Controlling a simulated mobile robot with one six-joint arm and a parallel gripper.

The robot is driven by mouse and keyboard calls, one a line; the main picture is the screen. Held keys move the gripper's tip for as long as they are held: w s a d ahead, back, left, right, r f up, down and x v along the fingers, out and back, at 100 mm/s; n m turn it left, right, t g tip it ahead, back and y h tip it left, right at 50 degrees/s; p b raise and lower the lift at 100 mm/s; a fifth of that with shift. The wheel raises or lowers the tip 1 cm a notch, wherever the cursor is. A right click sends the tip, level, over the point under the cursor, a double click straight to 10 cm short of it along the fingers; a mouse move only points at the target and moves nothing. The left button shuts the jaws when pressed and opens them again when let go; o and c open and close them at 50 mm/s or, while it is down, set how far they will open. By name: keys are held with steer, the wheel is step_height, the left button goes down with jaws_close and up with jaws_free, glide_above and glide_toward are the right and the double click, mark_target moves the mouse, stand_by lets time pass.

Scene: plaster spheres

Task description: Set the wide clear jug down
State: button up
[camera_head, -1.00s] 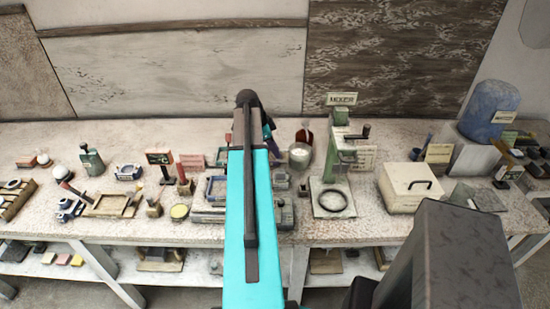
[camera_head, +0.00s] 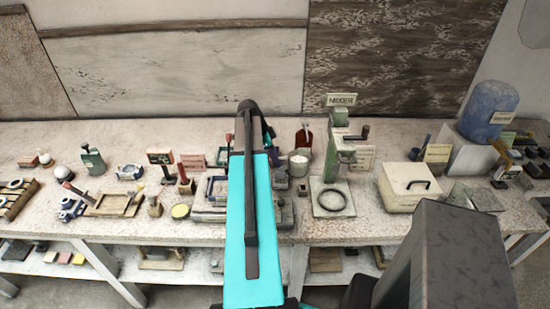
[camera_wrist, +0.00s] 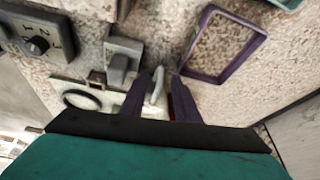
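My gripper (camera_wrist: 162,92) shows at the bottom middle of the wrist view, with its two dark fingers apart. A thin pale piece lies in line with the gap between them; I cannot tell what it is or whether the fingers touch it. No jug can be made out between the fingers. In the head view a wide clear vessel with white contents (camera_head: 299,164), perhaps the jug, stands upright on the bench (camera_head: 395,232), right of my arm. My arm hides the gripper in the head view.
A purple-edged frame (camera_wrist: 186,72), a grey switch block (camera_wrist: 121,58) and a knob box (camera_wrist: 40,42) lie close around the fingers. A brown bottle (camera_head: 304,137) stands behind the vessel. The green mixer stand (camera_head: 338,150) and a cream box (camera_head: 411,187) are to the right.

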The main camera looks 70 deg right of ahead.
steer(key=shift+r, duration=0.15)
steer(key=b+v, duration=0.4)
steer(key=v, duration=0.7)
steer(key=shift+r, duration=0.35)
steer(key=shift+w+a, duration=0.1)
steer(key=shift+w, duration=0.05)
stand_by(0.9)
